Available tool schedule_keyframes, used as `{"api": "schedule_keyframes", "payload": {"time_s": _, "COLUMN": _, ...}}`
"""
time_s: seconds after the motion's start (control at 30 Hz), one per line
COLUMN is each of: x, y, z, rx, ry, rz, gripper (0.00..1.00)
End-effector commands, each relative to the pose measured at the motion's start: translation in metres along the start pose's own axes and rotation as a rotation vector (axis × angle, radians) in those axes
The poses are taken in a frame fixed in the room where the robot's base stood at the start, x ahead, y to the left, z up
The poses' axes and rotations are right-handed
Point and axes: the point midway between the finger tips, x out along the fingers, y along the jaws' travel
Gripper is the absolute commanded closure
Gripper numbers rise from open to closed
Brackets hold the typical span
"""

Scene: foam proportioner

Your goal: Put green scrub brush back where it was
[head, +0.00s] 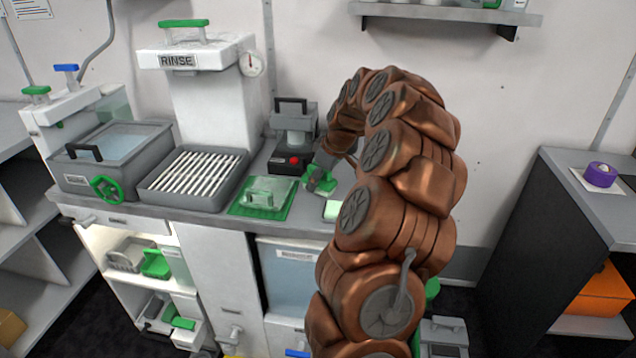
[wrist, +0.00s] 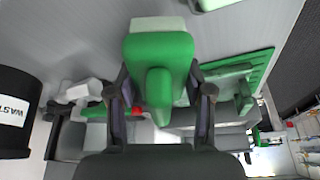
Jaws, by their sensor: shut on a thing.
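The green scrub brush (wrist: 158,62) is between the two fingers of my gripper (wrist: 159,88) in the wrist view. It has a green body with a raised grip and a pale edge at its far end. My gripper is shut on it. In the head view the brush (head: 322,186) shows partly under my gripper (head: 320,170), over the grey counter (head: 300,222). I cannot tell whether the brush touches the counter.
A green mat (head: 240,211) with a handled translucent block (head: 267,194) lies left of the brush. Behind stands a grey device with a red button (head: 293,160). A slatted tray (head: 195,174) sits further left.

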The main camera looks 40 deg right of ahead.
Motion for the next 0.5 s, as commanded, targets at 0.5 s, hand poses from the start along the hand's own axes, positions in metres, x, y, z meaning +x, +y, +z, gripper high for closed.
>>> {"api": "schedule_keyframes", "payload": {"time_s": 0.5, "x": 0.017, "y": -0.001, "z": 0.007, "rx": -0.001, "ry": -0.001, "rz": -0.002, "gripper": 0.81}}
